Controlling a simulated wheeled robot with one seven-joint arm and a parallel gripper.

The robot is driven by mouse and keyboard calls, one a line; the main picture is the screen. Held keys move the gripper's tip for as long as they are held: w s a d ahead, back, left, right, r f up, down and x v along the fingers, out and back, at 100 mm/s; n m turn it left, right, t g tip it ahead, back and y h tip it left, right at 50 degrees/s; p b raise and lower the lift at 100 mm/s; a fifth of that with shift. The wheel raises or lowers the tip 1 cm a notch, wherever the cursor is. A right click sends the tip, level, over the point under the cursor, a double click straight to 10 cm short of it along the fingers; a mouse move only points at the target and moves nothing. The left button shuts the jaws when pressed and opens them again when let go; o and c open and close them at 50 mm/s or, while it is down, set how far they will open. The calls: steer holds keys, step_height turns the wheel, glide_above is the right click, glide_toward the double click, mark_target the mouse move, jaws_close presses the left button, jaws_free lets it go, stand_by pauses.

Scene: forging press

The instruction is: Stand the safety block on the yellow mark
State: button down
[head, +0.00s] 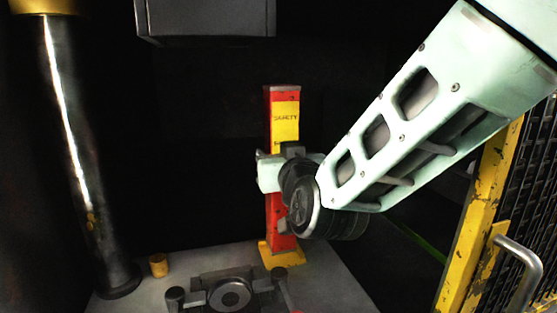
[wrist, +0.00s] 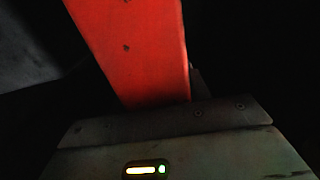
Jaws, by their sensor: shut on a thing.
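The safety block (head: 285,108) is a tall red post with a yellow label, upright in the head view. Its foot meets the yellow mark (head: 283,254) on the grey press bed; whether it touches the mark or hovers just above, I cannot tell. My gripper (head: 284,165) is shut on the block at about mid-height, and my wrist hides part of it. In the wrist view the block's red face (wrist: 135,50) rises from behind the gripper body. The fingertips are hidden there.
A dark die with a round centre (head: 230,293) sits on the bed (head: 335,282) in front. A small yellow cylinder (head: 158,265) stands left, near a steel column (head: 75,150). The dark press ram (head: 205,20) hangs above. A yellow-framed mesh guard (head: 485,200) stands right.

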steer(key=shift+f, duration=0.65)
steer(key=c, duration=0.7)
jaws_free()
steer(key=shift+f, duration=0.15)
steer(key=b+v, duration=0.3)
steer(key=v, duration=0.9)
steer(key=shift+r+b, duration=0.2)
steer(key=shift+b, duration=0.2)
steer(key=shift+s+d, duration=0.1)
steer(key=shift+s, duration=0.05)
